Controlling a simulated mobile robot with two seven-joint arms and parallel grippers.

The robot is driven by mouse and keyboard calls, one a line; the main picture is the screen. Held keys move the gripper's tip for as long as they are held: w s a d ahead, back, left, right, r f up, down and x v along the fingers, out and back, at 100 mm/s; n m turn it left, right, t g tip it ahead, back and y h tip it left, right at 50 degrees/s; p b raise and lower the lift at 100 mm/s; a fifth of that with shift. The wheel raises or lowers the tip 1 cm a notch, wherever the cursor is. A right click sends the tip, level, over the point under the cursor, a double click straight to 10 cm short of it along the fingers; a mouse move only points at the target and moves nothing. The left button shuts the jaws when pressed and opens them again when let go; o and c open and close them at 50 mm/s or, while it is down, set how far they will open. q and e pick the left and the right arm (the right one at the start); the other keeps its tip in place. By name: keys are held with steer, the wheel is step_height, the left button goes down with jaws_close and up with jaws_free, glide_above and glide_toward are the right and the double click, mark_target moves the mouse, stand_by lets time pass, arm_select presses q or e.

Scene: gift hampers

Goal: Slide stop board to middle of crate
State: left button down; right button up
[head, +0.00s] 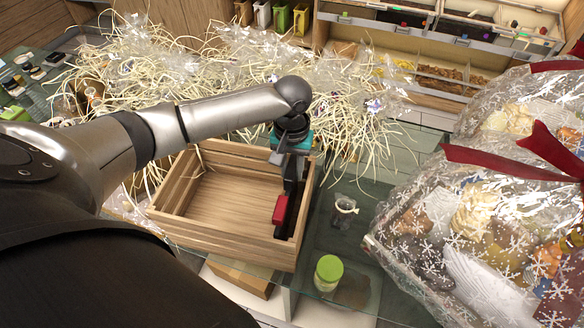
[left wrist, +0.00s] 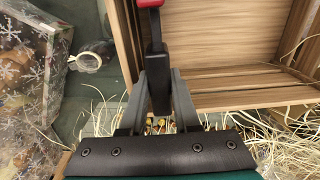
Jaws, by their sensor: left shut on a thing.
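The wooden slatted crate (head: 225,215) stands on the glass counter, with a bare wooden floor and open top. A narrow black piece with a red end, which I take as the stop board (head: 281,208), lies along the crate's right side. In the left wrist view the black part of the stop board (left wrist: 154,60) runs between my fingers, its red end at the top edge. My left gripper (head: 292,162) is shut on it at the crate's right side; the grip also shows in the left wrist view (left wrist: 158,95). My right gripper is out of view.
Pale shredded straw and clear wrap (head: 200,65) heap behind the crate. A green-lidded jar (head: 327,272) and a small clear jar (head: 344,212) stand at its right. Wrapped hampers with red ribbon (head: 490,200) fill the right side. The crate's interior is empty left of the board.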

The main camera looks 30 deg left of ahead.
arm_select(q)
steer(key=shift+r, duration=0.1)
stand_by(0.7)
steer(key=shift+s+a+p, duration=0.1)
steer(key=shift+a+p, duration=0.2)
steer(key=s+a+p, duration=0.4)
steer(key=a, duration=0.7)
steer(key=shift+p, duration=0.3)
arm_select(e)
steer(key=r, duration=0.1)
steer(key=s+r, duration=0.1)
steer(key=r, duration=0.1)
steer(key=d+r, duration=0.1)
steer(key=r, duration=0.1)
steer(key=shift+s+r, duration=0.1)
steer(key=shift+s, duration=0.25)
arm_select(q)
steer(key=shift+a, duration=0.1)
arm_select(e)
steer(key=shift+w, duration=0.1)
arm_select(q)
steer(key=c, duration=0.9)
jaws_free()
